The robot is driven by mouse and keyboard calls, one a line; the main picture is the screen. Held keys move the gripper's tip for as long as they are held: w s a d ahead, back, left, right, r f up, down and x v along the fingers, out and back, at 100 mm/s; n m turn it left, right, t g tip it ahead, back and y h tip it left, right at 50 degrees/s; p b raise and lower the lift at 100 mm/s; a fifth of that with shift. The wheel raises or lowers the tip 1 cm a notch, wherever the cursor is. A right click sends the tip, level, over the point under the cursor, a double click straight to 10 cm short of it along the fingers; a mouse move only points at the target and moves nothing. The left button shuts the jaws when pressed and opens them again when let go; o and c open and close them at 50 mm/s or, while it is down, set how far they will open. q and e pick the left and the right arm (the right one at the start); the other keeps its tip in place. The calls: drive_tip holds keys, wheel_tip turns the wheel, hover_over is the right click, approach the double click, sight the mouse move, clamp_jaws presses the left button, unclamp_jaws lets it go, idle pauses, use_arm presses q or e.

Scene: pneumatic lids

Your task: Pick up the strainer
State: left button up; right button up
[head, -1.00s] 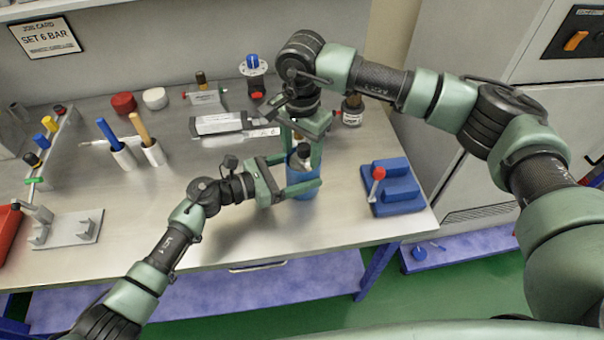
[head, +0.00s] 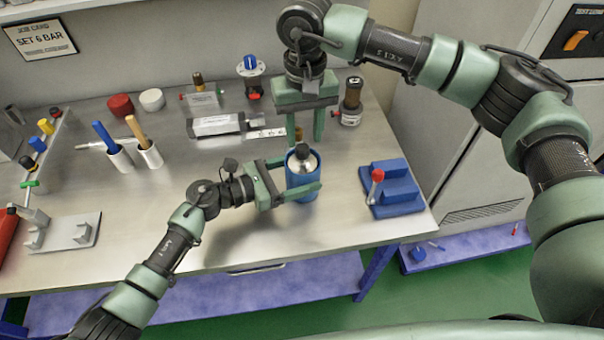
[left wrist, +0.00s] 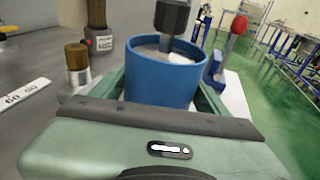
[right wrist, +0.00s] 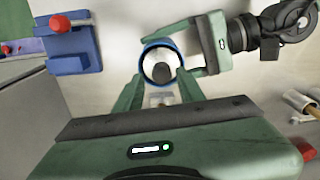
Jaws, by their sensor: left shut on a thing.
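A blue cup (head: 303,185) stands on the bench with a silver domed part and a dark knob (head: 302,151) in its mouth. My left gripper (head: 302,174) is shut around the cup from the left; the cup also shows in the left wrist view (left wrist: 163,85). A small bronze-topped cylinder (left wrist: 78,58), possibly the strainer, stands on the bench beyond the cup; in the head view (head: 298,133) it is partly hidden by my right gripper. My right gripper (head: 305,138) points down, open and empty, above and just behind the cup. Its fingers spread apart in the right wrist view.
A blue stepped block with a red-topped lever (head: 398,195) stands right of the cup. A dark bottle-like part (head: 351,104) and a grey block (head: 217,125) are behind. Two handled tools in white holders (head: 150,155) stand left. The bench front-left of the cup is clear.

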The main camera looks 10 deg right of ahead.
sight(302, 148)
drive_tip(key=shift+w+a+f, duration=0.1)
drive_tip(key=shift+w+f, duration=0.05)
drive_tip(key=shift+f, duration=1.6)
drive_tip(key=shift+w+a+f, duration=0.1)
drive_tip(key=shift+f, duration=1.65)
clamp_jaws()
